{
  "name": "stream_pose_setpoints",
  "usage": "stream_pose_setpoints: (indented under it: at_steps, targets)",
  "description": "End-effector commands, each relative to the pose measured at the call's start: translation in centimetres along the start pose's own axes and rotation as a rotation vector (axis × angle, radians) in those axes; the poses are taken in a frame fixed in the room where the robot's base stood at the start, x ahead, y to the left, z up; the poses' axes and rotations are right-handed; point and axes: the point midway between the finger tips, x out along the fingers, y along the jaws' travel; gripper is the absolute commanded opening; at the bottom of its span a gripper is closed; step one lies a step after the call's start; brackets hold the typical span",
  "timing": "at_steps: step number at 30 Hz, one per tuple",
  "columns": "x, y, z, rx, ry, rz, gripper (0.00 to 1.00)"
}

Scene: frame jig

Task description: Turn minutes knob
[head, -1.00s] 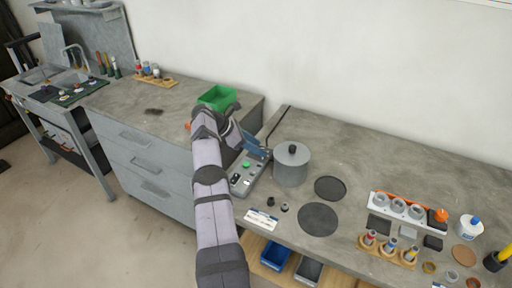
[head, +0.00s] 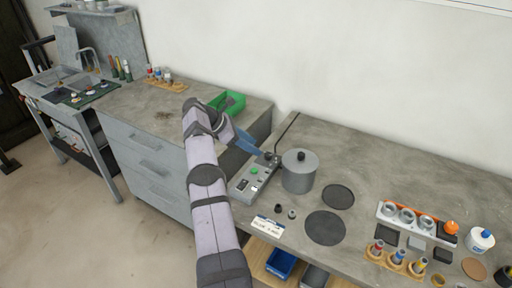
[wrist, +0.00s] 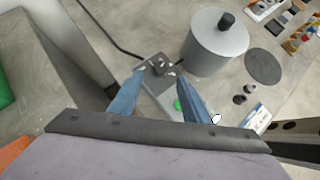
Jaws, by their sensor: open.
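A grey control box (head: 248,182) with a green button (head: 254,171) stands on the right bench, left of a grey lidded pot. A dark knob (head: 268,156) is at the box's far end. In the wrist view the knob (wrist: 158,67) shows just beyond and between my fingertips, with small light marks around it. My gripper (head: 262,153) has blue fingers, spread apart and empty, close to that end of the box. In the wrist view my gripper (wrist: 156,70) points at the knob. I cannot tell whether a finger touches it. No readable label shows which knob is for minutes.
The grey pot (head: 299,173) stands close to the right of the box. A black cable (head: 284,134) runs behind it. A green bin (head: 230,103) is on the left cabinet. Two small dark knobs (head: 279,208) and a white label card (head: 267,225) lie in front.

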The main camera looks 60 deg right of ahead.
Motion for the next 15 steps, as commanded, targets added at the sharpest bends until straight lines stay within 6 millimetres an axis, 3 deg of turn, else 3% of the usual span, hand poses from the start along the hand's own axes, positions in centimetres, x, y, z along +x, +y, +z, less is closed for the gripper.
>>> stream_pose_setpoints:
  at_steps: [15]
  targets:
    - [0.17,0.64,-0.10,0.040,0.050,0.026,0.43]
